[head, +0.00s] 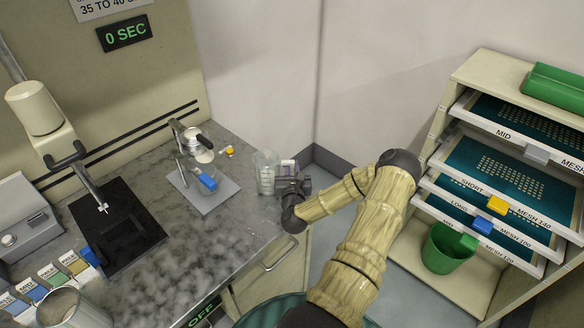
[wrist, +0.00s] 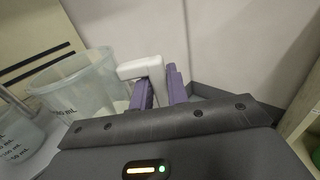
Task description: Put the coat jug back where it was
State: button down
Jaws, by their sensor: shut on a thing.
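The coat jug, a clear measuring jug (head: 265,170), is at the far right corner of the marble counter (head: 215,228). In the wrist view the jug (wrist: 82,88) is at the left, upright or nearly so, with printed mL marks. My gripper (head: 284,176) is just right of the jug. In the wrist view its purple fingers (wrist: 160,92) are shut on the white handle (wrist: 141,68) beside the jug's rim. I cannot tell whether the jug's base touches the counter. Another clear marked container (wrist: 16,130) shows at the wrist view's left edge.
A grey plate (head: 203,192) with a metal stand and blue-handled tool lies left of the jug. A black mat (head: 118,232) is further left. A rack of labelled mesh screens (head: 505,165) and a green bin (head: 446,250) stand at the right. The wall is close behind the jug.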

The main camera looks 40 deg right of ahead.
jog(key=c, duration=1.8)
grip_release()
jog(key=shift+f, duration=0.15)
jog(key=o, duration=0.4)
jog(key=shift+o, duration=0.2)
jog(key=shift+r, duration=0.3)
jog(key=b+v, duration=0.2)
jog(key=v, duration=1)
jog(key=shift+f, duration=0.1)
